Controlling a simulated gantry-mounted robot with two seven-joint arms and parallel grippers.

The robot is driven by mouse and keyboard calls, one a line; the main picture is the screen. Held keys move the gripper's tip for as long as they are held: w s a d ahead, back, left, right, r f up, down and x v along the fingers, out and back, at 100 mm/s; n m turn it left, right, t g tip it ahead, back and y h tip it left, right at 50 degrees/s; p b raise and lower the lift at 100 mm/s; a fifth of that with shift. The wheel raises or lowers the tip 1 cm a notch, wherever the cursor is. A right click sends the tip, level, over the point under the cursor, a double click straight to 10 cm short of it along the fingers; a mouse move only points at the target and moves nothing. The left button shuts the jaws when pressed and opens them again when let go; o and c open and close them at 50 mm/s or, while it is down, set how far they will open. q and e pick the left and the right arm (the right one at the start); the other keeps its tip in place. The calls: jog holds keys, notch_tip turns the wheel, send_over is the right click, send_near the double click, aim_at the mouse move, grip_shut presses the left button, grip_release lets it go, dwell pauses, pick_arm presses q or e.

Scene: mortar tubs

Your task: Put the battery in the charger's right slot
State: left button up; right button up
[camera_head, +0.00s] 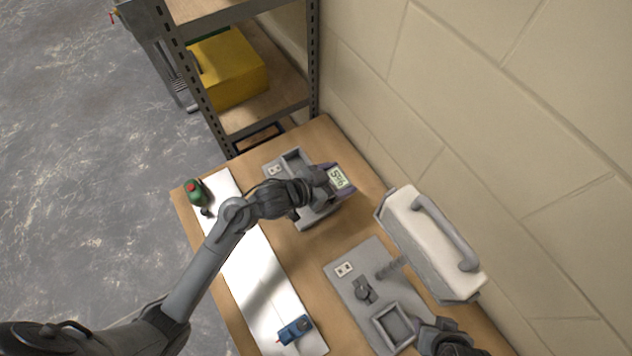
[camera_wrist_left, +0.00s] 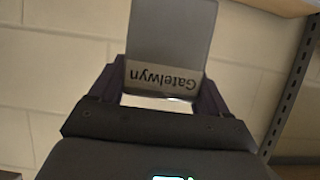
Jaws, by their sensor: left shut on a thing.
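My left gripper (camera_head: 334,178) is shut on the battery (camera_head: 339,177), a grey block with a pale printed label in the head view. In the left wrist view the battery (camera_wrist_left: 168,45) stands between the fingers, grey with a band reading "Gatelwyn" upside down. The grey charger (camera_head: 318,216) is on the table under and beside the gripper. The gripper and wrist cover much of the charger, so its slots and any contact with the battery cannot be made out. A dark part at the bottom edge may be my right arm; its fingers cannot be made out.
A grey plate (camera_head: 349,290) with a socket and a square tray lies nearer on the table, beside a white box (camera_head: 430,240) with a handle. Metal shelving (camera_head: 265,118) and a wall bound the table.

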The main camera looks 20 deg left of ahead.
pick_arm(q)
jog(key=shift+w+a+f, duration=0.1)
jog(key=shift+a+f, duration=0.85)
jog(key=shift+f, duration=0.25)
jog(key=shift+s+a+f, duration=0.1)
jog(key=shift+a+f, duration=0.9)
jog(key=shift+f, duration=0.2)
jog(key=shift+w+a+f, duration=0.1)
jog(key=shift+a+f, duration=0.85)
jog(key=shift+f, duration=0.25)
jog(key=shift+f, duration=0.1)
jog(key=shift+f, duration=0.1)
jog(key=o, duration=1.4)
jog(key=shift+c, duration=0.2)
